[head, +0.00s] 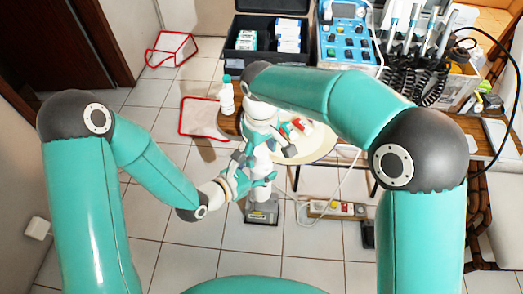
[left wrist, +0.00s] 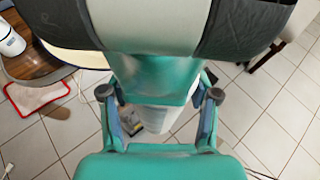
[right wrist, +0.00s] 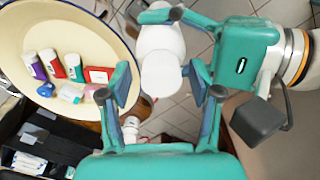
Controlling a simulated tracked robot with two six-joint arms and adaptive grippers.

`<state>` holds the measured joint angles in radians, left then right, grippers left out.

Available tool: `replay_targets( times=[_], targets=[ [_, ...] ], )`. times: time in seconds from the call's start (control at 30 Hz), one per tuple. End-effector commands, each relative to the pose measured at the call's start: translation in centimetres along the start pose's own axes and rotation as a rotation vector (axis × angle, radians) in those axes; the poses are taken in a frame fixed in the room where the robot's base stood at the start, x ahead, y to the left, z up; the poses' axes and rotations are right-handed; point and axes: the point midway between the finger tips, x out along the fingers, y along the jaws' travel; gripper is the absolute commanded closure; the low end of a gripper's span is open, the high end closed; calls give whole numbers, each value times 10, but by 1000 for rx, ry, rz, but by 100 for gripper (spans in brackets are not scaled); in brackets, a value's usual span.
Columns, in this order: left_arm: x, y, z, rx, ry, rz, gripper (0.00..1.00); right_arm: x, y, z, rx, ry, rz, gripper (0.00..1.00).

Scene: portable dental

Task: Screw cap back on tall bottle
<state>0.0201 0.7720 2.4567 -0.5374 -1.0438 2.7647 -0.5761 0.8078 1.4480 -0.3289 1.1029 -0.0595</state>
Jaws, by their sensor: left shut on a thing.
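In the head view both grippers meet low beside the round table, and the left gripper (head: 258,180) comes from the left. My right gripper (right wrist: 167,92) has its fingers apart on either side of the bottle, with gaps visible. I cannot make out a cap; the bottle's end is partly hidden.
A round cream table (head: 318,152) holds small colored-cap bottles (right wrist: 52,63) and a red box (right wrist: 98,75). Another white bottle with a green cap (head: 227,97) stands beyond. A black case (head: 268,60) and a blue dental unit (head: 345,45) are behind. A power strip (head: 338,209) lies on the floor.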

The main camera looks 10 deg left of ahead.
Motion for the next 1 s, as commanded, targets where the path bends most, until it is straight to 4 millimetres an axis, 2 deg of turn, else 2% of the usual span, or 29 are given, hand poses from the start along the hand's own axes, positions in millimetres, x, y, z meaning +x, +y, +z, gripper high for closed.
replay_targets(
  times=[0.37,0.8,1.0],
  targets=[
    [0,1,1,0,-2,2,100,-6,0,0,-1,0,0,34],
    [0,1,1,0,-2,2,100,-66,0,-1,-1,1,-1,34],
    [0,1,1,0,-2,2,100,-74,0,0,-1,-1,-1,34]
  ],
)
